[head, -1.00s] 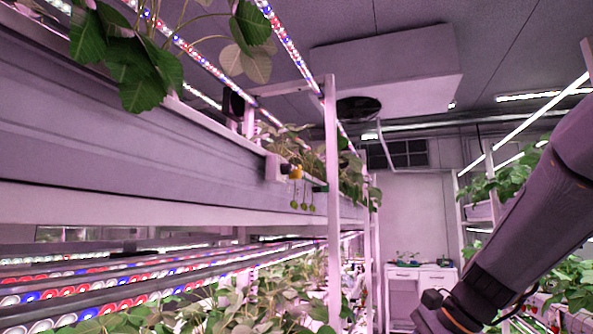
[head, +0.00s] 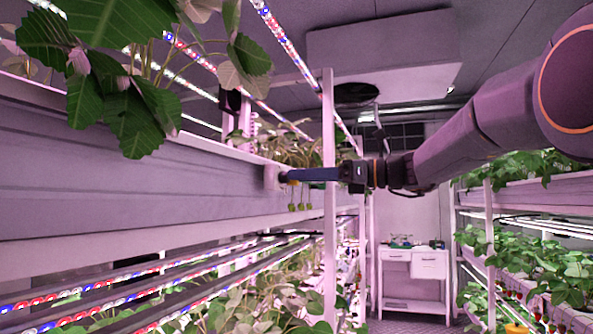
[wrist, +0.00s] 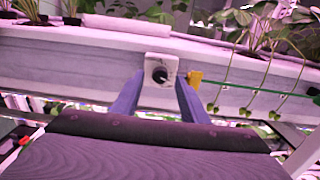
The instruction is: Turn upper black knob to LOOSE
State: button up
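A black knob (wrist: 160,76) sits on a small pale panel (wrist: 160,62) fixed to the side of the planter gutter. Only one knob shows; its marks are too small to read. My gripper (wrist: 159,88) is open in the wrist view, its two blue fingers on the left and right of the panel's lower part, with the knob between them. I cannot tell whether the fingers touch the panel. In the head view my gripper (head: 286,177) reaches leftward to the panel (head: 272,178), and the knob is not visible there.
A yellow piece (wrist: 195,79) sits right beside the panel, by the right finger. Green unripe berries (wrist: 246,112) hang on stems right of it. A white rack post (head: 330,200) stands near my arm. A white cabinet (head: 428,262) stands at the aisle's far end.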

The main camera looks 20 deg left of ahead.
aim_at(284, 177)
jog(key=shift+w+a+p, duration=0.15)
jog(key=shift+a+p, duration=0.2)
jog(key=shift+a, duration=0.9)
grip_shut()
jog(key=shift+f+b, duration=0.1)
jog(key=shift+b, duration=0.25)
jog(key=shift+f+n+b, duration=0.15)
jog(key=shift+n+b, duration=4.65)
jog(key=shift+b, duration=0.75)
jog(key=shift+f+n+b, duration=0.1)
jog(key=shift+n+b, duration=4.7)
jog(key=shift+b, duration=0.7)
jog(key=shift+r, duration=0.1)
